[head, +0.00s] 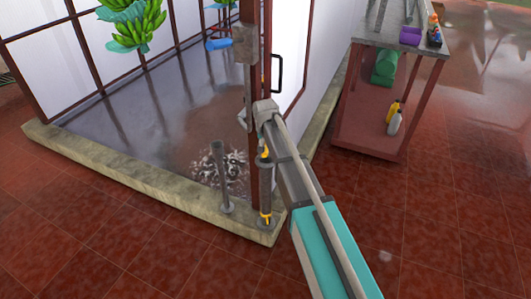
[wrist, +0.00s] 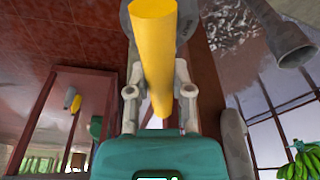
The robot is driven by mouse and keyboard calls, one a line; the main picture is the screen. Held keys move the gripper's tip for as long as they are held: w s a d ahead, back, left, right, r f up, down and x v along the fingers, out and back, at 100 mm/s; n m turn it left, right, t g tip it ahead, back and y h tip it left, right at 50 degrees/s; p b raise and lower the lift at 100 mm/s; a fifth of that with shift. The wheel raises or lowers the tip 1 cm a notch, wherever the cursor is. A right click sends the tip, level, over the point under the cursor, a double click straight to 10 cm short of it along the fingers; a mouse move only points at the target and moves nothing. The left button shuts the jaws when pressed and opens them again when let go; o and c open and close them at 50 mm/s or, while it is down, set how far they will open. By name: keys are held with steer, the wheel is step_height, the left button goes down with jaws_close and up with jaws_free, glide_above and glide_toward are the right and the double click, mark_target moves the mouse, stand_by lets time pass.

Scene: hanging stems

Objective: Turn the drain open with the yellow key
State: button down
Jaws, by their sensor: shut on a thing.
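In the wrist view the yellow key (wrist: 155,50) is a thick yellow bar between the two grey fingers of my gripper (wrist: 158,92), which is shut on it. In the head view small yellow parts (head: 265,218) show low at the curb corner and a little higher, beside a grey upright piece. My arm comes in from the lower right there; the fingertips cannot be made out. The drain's opening is not clear; whitish foamy water (head: 232,168) lies on the basin floor nearby. How the key meets the drain is hidden.
A stone curb (head: 150,178) edges the wet basin. A grey standpipe (head: 221,175) rises beside the key, and a brown post (head: 266,60) stands behind it. A side table (head: 400,42) stands right. Tiled floor in front is clear.

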steer(key=shift+m+h, duration=0.4)
steer(key=shift+m, duration=1.9)
steer(key=shift+m, duration=0.9)
steer(key=shift+c, duration=2.2)
jaws_free()
steer(key=shift+o, duration=0.3)
steer(key=o, duration=0.3)
steer(key=shift+o, duration=0.2)
